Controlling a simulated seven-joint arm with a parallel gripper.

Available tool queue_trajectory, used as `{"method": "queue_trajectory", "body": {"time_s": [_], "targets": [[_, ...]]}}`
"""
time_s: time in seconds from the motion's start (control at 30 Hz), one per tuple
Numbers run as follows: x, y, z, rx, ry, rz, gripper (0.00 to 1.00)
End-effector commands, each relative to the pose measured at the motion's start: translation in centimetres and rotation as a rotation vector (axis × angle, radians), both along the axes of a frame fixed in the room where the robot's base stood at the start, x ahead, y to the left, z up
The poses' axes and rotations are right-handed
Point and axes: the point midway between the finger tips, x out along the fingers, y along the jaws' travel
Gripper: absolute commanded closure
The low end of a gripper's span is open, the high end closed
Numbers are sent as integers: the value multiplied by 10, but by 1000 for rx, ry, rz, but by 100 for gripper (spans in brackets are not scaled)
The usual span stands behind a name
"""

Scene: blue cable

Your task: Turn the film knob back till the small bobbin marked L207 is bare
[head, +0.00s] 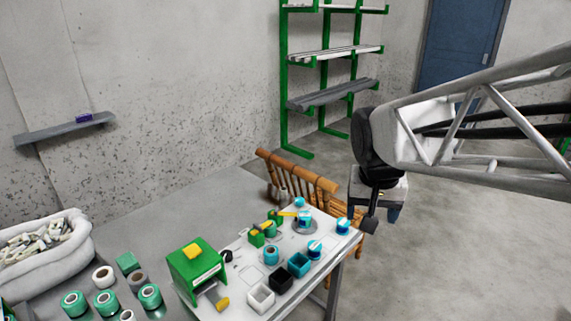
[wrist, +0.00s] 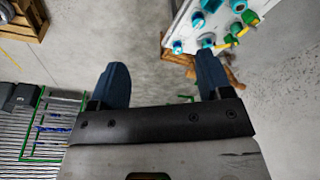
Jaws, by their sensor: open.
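My gripper (head: 371,222) hangs off the right end of the white worktable, clear of everything on it. In the wrist view its two blue fingers (wrist: 162,70) stand wide apart with nothing between them. Several small teal and white bobbins stand on the table, among them one at the right corner (head: 343,226), one near the front (head: 314,249) and one further left (head: 271,254). A green and yellow device (head: 263,231) sits near the back edge. A black knob-like part (head: 226,256) shows beside the green box. Labels are too small to read, so I cannot tell which bobbin is L207 or which part is the film knob.
The white table (head: 236,292) also holds a green box (head: 182,272) and white, black and teal open cups (head: 261,298). A wooden chair (head: 322,190) stands close behind it. A grey stool (head: 390,193) is near my gripper. Floor to the right is clear.

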Motion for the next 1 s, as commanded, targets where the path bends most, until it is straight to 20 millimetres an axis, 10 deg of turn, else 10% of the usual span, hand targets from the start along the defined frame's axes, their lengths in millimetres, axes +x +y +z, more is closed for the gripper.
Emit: {"method": "queue_trajectory", "body": {"time_s": [1.0], "targets": [[276, 24, -40, -48, -8, -391, 28]]}}
